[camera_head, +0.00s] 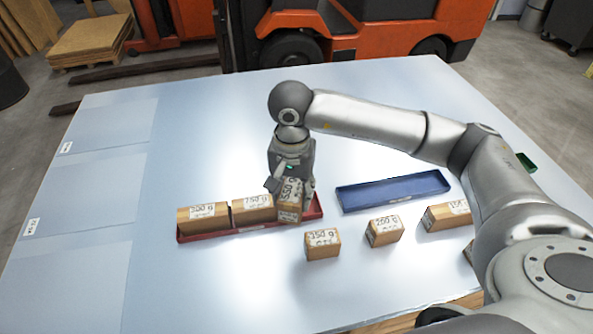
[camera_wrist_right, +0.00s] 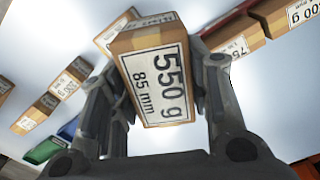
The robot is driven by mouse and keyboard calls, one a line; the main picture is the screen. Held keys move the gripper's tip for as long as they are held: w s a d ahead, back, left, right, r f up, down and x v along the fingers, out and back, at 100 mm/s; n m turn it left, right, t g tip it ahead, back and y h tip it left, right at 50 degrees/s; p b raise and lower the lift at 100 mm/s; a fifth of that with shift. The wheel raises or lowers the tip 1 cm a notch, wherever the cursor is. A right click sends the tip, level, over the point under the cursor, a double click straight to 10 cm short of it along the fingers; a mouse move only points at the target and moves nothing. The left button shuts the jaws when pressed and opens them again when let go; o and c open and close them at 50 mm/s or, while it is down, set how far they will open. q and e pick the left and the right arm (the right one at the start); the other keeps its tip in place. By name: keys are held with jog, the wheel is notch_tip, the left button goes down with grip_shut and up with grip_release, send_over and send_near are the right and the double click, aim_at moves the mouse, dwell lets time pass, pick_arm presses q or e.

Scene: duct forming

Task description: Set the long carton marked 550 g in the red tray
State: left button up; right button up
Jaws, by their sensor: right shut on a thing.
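The long carton marked 550 g (camera_head: 289,205) is between the fingers of my right gripper (camera_head: 290,190), which is shut on it. Its label, 550 g and 85 mm, faces the camera in the right wrist view (camera_wrist_right: 158,82). The carton is at the right end of the red tray (camera_head: 240,233), beside two other cartons. I cannot tell whether its bottom touches the tray floor. In the tray stand a carton at the left end (camera_head: 203,219) and a carton marked 750 g (camera_head: 253,209) in the middle. My left gripper is not in view.
An empty blue tray (camera_head: 393,191) lies to the right. Cartons stand in front of it: one marked 350 g (camera_head: 322,244), one marked 250 g (camera_head: 384,231) and another (camera_head: 446,216) farther right. The left of the table (camera_head: 180,140) is clear. A forklift (camera_head: 370,30) stands behind.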

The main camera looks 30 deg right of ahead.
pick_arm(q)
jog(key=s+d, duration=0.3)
pick_arm(e)
jog(key=w+d+f+m, duration=0.65)
jog(key=w+m, duration=0.25)
jog(key=m, duration=0.4)
jog(key=f+b, duration=0.2)
jog(key=f, duration=0.1)
jog(key=f+b, duration=0.2)
jog(key=f, duration=0.2)
jog(key=shift+w+d+f, duration=0.1)
jog(key=shift+d+f, duration=0.1)
jog(key=shift+f, duration=0.05)
jog(key=shift+f+b, duration=0.85)
jog(key=shift+f, duration=0.1)
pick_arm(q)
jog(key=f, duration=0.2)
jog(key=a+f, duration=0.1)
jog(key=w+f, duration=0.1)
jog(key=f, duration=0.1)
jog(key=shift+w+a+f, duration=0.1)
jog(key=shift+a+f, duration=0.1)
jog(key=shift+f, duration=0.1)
pick_arm(e)
jog(key=o, duration=1.4)
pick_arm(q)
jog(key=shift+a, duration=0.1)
